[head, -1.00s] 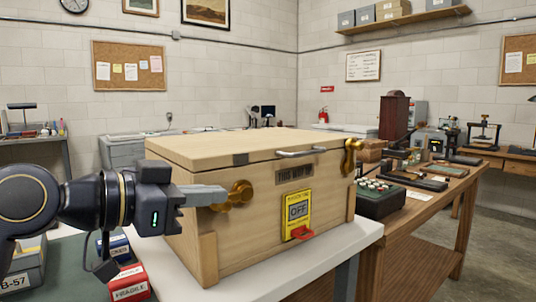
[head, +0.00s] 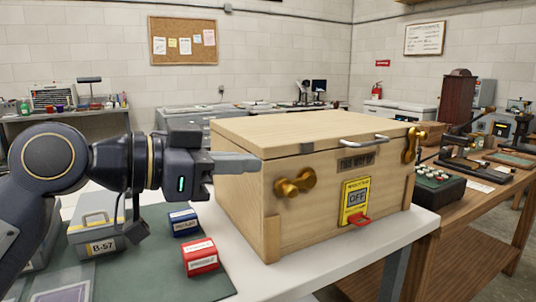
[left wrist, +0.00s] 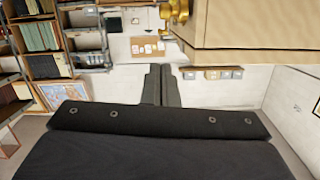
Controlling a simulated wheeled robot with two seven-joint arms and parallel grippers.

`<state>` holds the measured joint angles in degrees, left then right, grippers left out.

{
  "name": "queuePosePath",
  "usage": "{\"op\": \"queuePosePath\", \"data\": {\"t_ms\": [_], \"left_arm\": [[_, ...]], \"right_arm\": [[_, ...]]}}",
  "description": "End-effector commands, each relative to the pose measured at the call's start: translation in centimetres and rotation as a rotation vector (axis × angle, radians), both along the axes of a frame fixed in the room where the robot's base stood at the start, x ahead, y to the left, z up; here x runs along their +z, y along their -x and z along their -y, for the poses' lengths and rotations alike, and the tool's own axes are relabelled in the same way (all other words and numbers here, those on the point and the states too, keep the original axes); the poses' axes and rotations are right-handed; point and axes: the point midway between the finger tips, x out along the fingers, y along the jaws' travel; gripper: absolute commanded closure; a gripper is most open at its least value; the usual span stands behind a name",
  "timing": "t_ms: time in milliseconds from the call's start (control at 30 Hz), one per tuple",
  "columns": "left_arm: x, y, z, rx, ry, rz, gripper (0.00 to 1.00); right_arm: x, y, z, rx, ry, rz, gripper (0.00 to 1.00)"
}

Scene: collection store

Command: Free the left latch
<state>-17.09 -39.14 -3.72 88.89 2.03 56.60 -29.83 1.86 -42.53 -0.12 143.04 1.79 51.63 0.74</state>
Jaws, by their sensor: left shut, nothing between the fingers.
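The wooden chest (head: 330,210) stands on a white-topped table with its lid down. The left latch (head: 295,183), brass, lies nearly sideways on the chest front, below the lid edge. It also shows at the top of the left wrist view (left wrist: 175,11), beside the chest (left wrist: 250,25). The right latch (head: 412,146) stands upright across the lid seam. My left gripper (head: 258,164) is shut and empty, with its fingertips by the chest's near left corner, left of and above the left latch and apart from it. My right gripper is not in view.
A lid handle (head: 364,142) sits above. A red box (head: 200,257), a blue box (head: 184,222) and a grey B-57 box (head: 97,232) stand on the green mat below my left arm.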

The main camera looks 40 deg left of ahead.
Motion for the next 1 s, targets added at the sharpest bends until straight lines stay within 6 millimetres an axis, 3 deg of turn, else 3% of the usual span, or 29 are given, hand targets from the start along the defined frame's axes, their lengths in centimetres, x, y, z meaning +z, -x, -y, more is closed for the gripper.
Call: {"op": "queuePosePath", "data": {"t_ms": [100, 300, 1000], "left_arm": [[0.4, 2.2, -0.9, 0.001, 0.002, 0.005, 1.00], [0.4, 4.0, -1.6, 0.001, 0.001, 0.003, 1.00], [0.4, 4.2, -1.7, 0.000, 0.001, 0.002, 1.00]], "right_arm": [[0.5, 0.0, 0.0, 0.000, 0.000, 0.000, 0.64], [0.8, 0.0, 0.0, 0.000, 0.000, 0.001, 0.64], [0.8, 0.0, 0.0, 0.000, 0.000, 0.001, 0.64]]}}
